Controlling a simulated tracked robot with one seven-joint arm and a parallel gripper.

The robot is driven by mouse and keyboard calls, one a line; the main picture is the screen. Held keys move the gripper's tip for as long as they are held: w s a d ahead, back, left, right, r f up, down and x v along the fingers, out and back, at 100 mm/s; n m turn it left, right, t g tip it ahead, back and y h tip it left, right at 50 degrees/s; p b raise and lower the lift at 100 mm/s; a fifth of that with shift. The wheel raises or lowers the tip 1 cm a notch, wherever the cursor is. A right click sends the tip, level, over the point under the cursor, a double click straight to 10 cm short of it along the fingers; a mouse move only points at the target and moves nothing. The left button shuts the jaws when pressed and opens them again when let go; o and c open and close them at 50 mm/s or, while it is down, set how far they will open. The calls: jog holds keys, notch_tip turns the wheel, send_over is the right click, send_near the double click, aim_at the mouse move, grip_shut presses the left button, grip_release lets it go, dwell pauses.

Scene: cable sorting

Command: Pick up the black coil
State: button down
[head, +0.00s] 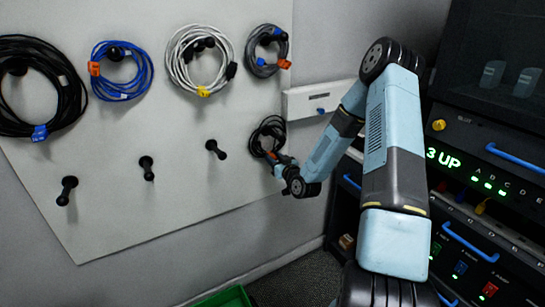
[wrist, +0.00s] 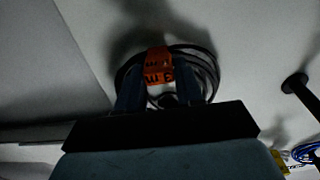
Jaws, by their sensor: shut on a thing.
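A small black coil (head: 266,133) with an orange tag is at the right side of the pegboard, at the end of my arm. In the wrist view the dark coil (wrist: 211,72) shows behind its orange tag (wrist: 159,66), which sits between my two fingers. My gripper (head: 274,158) is shut on the tagged part of this coil; it also shows in the wrist view (wrist: 158,82). Whether the coil still rests on a peg is hidden. A larger black coil (head: 70,101) with a blue tag hangs at the far left.
Blue (head: 143,75), white (head: 176,64) and grey (head: 256,50) coils hang along the top row. Bare black pegs (head: 147,168) stick out below. A white wall box (head: 312,99) is close to my arm. A rack (head: 490,190) stands right; a green bin (head: 228,299) is below.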

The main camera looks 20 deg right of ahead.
jog(key=s+d+r, duration=0.1)
jog(key=s+r, duration=0.2)
jog(key=s, duration=0.3)
jog(key=s+d+r, duration=0.2)
jog(key=s+r, duration=0.2)
jog(key=s, duration=0.3)
jog(key=shift+d+r, duration=0.25)
jog(key=shift+s, duration=0.1)
